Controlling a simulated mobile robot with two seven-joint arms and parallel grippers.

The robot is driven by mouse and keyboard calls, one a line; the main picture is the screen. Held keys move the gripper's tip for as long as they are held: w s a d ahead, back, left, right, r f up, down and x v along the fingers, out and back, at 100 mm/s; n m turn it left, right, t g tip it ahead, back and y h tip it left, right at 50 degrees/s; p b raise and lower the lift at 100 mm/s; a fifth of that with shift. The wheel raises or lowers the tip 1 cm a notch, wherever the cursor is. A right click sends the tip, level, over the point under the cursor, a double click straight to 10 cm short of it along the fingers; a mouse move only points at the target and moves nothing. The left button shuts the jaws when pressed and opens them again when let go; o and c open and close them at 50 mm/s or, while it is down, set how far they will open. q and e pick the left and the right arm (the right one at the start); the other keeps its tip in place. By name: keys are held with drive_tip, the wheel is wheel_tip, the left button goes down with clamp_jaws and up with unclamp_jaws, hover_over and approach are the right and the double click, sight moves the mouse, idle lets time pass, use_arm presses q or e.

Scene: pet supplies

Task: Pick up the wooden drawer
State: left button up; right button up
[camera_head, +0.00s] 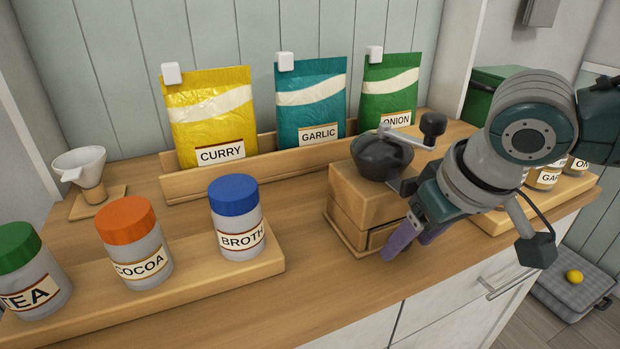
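A coffee grinder with a wooden body (362,194), a dark bowl and a crank on top stands on the counter. The wooden drawer (383,236) is in the lower part of the grinder's body, and its right part is hidden behind my gripper. My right gripper (416,243) reaches in from the right and points down at the drawer's front. Its two purple fingers are apart, with a gap between them. Whether they touch the drawer, I cannot tell. My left gripper is not in view.
Jars labelled TEA, COCOA and BROTH (237,218) stand on a wooden riser (190,278) at the left. CURRY (211,118), GARLIC and ONION bags stand in a wooden rack behind. More small jars stand right of my gripper.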

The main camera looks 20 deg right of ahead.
clamp_jaws()
idle(0.3)
drive_tip(key=shift+r, duration=0.1)
idle(0.4)
